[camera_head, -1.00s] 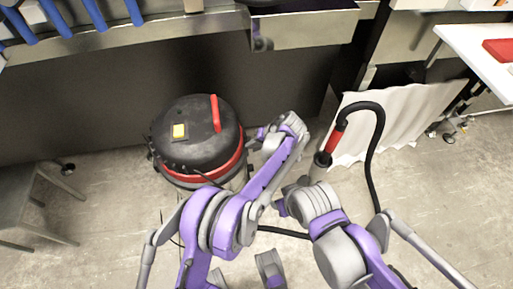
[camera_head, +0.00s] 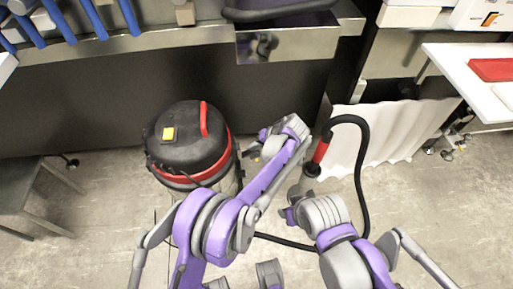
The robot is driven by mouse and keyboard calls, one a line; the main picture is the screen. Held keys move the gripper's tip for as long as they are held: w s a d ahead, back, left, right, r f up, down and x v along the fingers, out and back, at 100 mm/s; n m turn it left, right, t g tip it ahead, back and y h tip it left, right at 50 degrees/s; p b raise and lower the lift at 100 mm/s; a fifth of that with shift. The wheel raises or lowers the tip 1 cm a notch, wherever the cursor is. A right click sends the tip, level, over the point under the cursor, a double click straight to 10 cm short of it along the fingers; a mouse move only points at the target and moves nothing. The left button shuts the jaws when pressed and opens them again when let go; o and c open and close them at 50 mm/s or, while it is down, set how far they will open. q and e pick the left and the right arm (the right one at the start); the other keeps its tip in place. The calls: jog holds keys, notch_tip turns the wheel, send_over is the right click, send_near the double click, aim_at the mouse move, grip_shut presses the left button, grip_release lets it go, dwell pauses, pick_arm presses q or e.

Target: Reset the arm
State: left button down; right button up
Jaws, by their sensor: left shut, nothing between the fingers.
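My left arm, purple and grey, rises from the bottom centre. Its wrist bends over at the top, and my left gripper (camera_head: 253,151) is a small grey shape beside the vacuum cleaner's right edge, shut and empty. My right arm comes up from the bottom right and is folded. My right gripper (camera_head: 287,212) shows only in part at the left of its wrist; its fingers are too small and hidden to judge. Neither gripper visibly holds anything.
A black and red vacuum cleaner (camera_head: 183,140) stands on the floor; its black hose (camera_head: 365,170) curves around right of my arms. A dark conveyor frame (camera_head: 120,100) spans the back. A grey stool (camera_head: 28,185) is at left, a white table (camera_head: 480,75) with a red item (camera_head: 495,69) at right.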

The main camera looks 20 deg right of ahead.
pick_arm(q)
jog(key=shift+s+d+r, duration=0.1)
jog(key=shift+r, duration=0.05)
pick_arm(e)
jog(key=shift+s+d+r, duration=0.1)
jog(key=shift+d, duration=0.1)
pick_arm(q)
jog(key=s+a+r+n+g+h+p, duration=0.1)
jog(key=s+a+r+p, duration=0.2)
jog(key=a+r, duration=0.6)
jog(key=s+a+r+n+h+p, duration=0.1)
jog(key=s+a+r+p, duration=0.15)
jog(key=a+r, duration=0.7)
jog(key=s+a+r+n+h+p, duration=0.1)
jog(key=s+a+r+p, duration=0.1)
jog(key=s+a, duration=0.5)
jog(key=s+a+r+n+t+h+p, duration=0.1)
jog(key=s+a+p, duration=0.3)
jog(key=s+a, duration=0.4)
jog(key=s+r+n+h, duration=0.1)
jog(key=s, duration=0.5)
jog(key=shift+s+r, duration=0.2)
jog(key=shift+s, duration=0.05)
pick_arm(e)
notch_tip(320, 180, up, 13)
jog(key=w, duration=0.2)
jog(key=shift+t, duration=0.3)
pick_arm(q)
jog(key=shift+a, duration=0.1)
